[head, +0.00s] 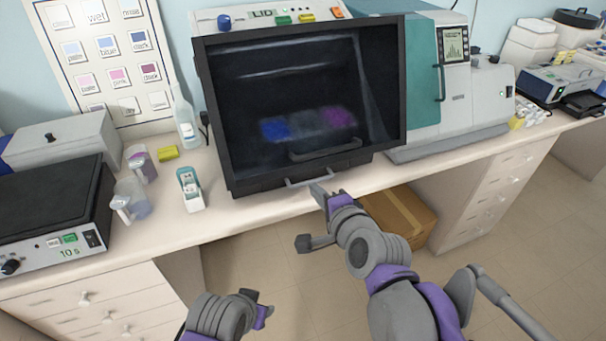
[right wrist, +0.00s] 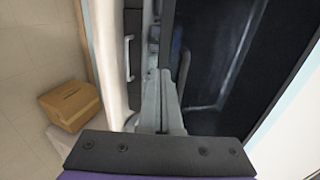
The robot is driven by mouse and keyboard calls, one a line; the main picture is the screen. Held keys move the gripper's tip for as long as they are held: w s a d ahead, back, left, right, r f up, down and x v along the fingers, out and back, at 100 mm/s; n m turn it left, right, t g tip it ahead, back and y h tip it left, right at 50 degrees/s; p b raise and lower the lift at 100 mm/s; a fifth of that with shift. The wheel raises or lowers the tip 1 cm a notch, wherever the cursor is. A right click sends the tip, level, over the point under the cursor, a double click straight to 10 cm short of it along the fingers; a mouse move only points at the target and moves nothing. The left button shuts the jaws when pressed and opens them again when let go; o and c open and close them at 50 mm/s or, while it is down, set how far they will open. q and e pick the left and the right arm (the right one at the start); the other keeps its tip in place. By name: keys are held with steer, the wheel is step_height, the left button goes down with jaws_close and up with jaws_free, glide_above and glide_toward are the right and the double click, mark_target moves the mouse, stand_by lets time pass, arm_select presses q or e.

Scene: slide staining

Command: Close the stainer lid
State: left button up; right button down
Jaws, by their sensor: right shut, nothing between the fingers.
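A dark bar handle (head: 325,152) sits low on the lid, and blurred blue and purple patches show through the pane. I cannot tell whether the lid is fully seated. My right gripper (head: 318,190) is shut and empty, its tips by the grey lower handle (head: 312,181) at the stainer's front. In the right wrist view the fingers (right wrist: 165,85) are together beside the dark pane (right wrist: 215,60). My left gripper (head: 258,302) is low, clear of the bench.
A teal machine (head: 425,85) stands close to the stainer's right. To its left are a small white-green holder (head: 190,188), a wash bottle (head: 185,120), beakers (head: 132,198) and a black-topped heater (head: 50,205). A cardboard box (head: 400,215) lies under the bench.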

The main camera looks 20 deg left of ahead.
mark_target(298, 171)
steer(key=x, duration=1)
steer(key=shift+w+f, duration=0.15)
steer(key=w+a+f+b, duration=0.4)
steer(key=w+f, duration=0.1)
steer(key=f, duration=0.3)
steer(key=shift+w, duration=0.35)
steer(key=shift+s, duration=0.1)
